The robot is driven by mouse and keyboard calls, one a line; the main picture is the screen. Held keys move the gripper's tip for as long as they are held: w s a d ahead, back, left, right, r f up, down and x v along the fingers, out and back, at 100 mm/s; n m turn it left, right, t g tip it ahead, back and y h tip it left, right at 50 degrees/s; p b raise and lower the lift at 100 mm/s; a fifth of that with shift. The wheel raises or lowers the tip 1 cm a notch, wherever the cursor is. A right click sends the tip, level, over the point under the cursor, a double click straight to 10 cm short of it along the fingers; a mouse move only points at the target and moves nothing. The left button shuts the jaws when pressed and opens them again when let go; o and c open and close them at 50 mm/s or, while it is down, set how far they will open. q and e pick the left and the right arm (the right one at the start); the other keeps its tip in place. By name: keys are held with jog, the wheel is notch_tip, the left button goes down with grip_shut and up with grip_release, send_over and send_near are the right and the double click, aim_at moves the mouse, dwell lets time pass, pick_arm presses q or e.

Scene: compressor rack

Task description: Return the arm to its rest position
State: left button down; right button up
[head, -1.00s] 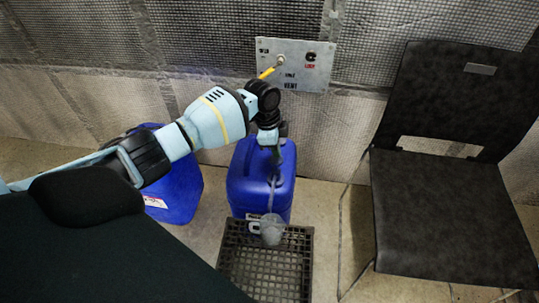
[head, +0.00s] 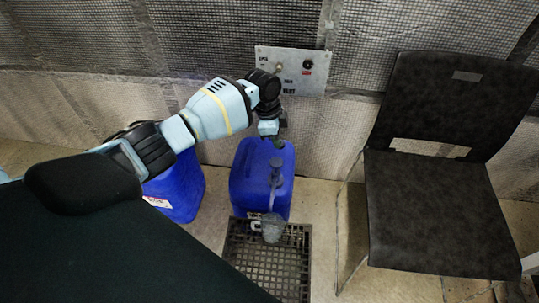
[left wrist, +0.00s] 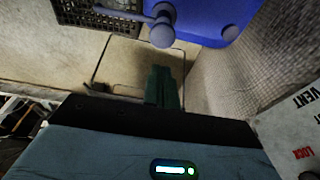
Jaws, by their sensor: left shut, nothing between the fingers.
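My left gripper (head: 277,142) hangs in front of the wall panel, above the blue jerrycan with the tap, touching nothing that I can see. In the left wrist view its dark green fingers (left wrist: 163,88) are together and empty. My left arm reaches in from the left, bent at the elbow. My right gripper is not in view.
A vent panel (head: 312,75) with a knob is on the mesh wall. A blue jerrycan (head: 245,185) stands behind a black grate (head: 262,272) with a clear cup (head: 272,228). Another blue can (head: 185,190) is left. A black chair (head: 430,210) stands right.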

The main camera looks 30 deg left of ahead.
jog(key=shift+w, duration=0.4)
